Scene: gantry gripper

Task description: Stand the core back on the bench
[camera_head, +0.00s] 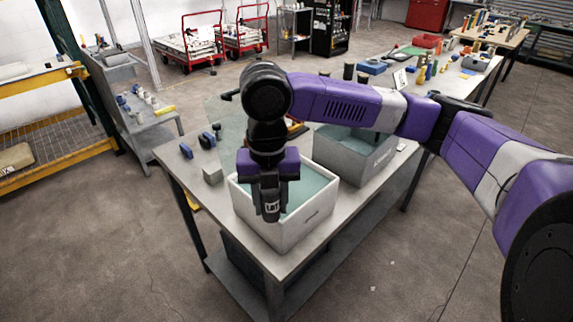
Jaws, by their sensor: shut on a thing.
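My gripper (268,203) points down over the near pale grey bin, seen from above and behind its jaws. It is shut on a small dark grey piece with a white mark (271,208), which I take to be the core. The jaws hide most of it, so its shape and tilt are hard to tell. It hangs at the bin's left front side; I cannot tell whether it is above or below the rim. The grey bench (376,188) lies under the bins.
The near bin (306,226) and a second bin (375,163) take up much of the bench. A grey cube (212,175) and blue pieces (186,151) sit at its left. Bare top shows by the cube and along the right edge. My arm crosses above the far bin.

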